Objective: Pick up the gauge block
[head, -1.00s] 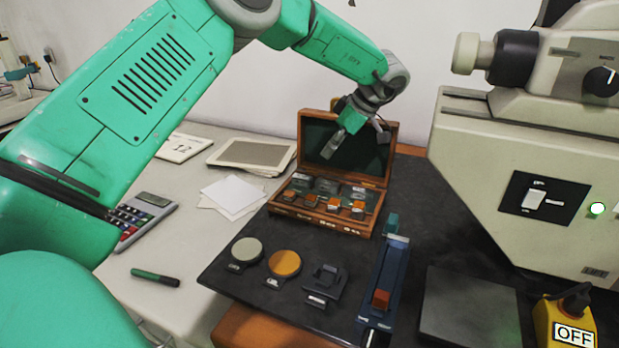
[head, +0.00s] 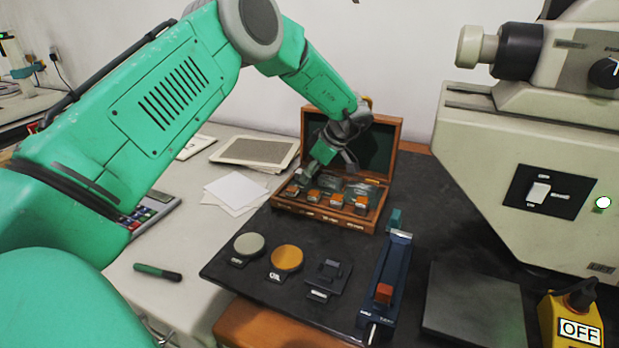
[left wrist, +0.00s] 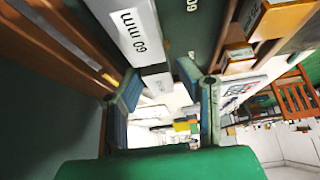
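A pale gauge block marked "60 mm" (left wrist: 135,32) shows large in the left wrist view, in the wooden case. My left gripper (left wrist: 160,82) is open, with its two fingers spread on either side of the block's near end. A narrow gap shows at the fingers; I cannot tell whether either touches it. In the head view my left gripper (head: 303,180) is low over the left end of the open case (head: 340,222) and hides what lies under it. Other blocks with orange parts (head: 330,201) sit in the case. My right gripper is not in view.
The case's raised lid (head: 384,150) stands behind the gripper. In front lie a grey disc (head: 249,244), an orange disc (head: 287,258), a small dark holder (head: 328,277) and a blue fixture (head: 392,265). A large beige machine (head: 520,140) stands at the right.

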